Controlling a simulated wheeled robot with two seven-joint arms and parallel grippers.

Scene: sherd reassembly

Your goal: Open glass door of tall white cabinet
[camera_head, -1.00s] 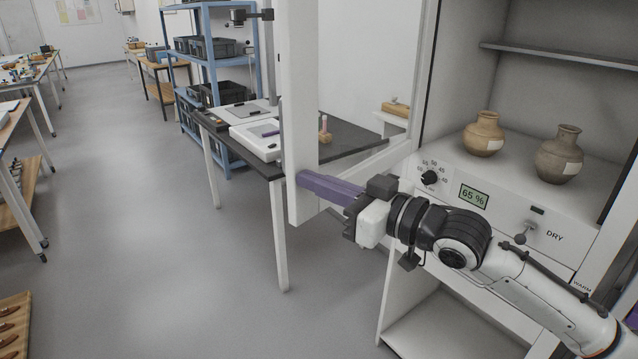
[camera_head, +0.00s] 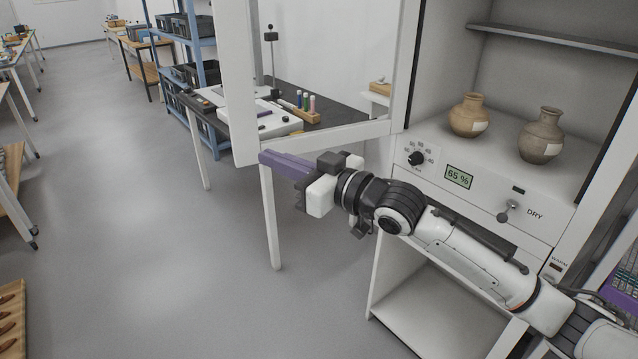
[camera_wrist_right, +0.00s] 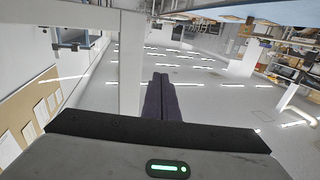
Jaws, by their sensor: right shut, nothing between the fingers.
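The tall white cabinet (camera_head: 540,225) stands at the right in the head view. Its glass door (camera_head: 330,75), a clear pane in a white frame (camera_head: 242,85), stands swung open out to the left of the cabinet. My right gripper (camera_head: 264,158) is shut and empty. Its purple fingers are by the lower outer corner of the door frame; I cannot tell if they touch it. In the right wrist view the closed fingers (camera_wrist_right: 162,85) point ahead beside a white upright bar. My left gripper is not in view.
Two clay jars (camera_head: 468,116) (camera_head: 541,136) stand inside the cabinet, above a panel reading 65 %. A dark-topped table (camera_head: 345,112) stands behind the door. A blue shelf rack (camera_head: 205,75) with black bins is farther back.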

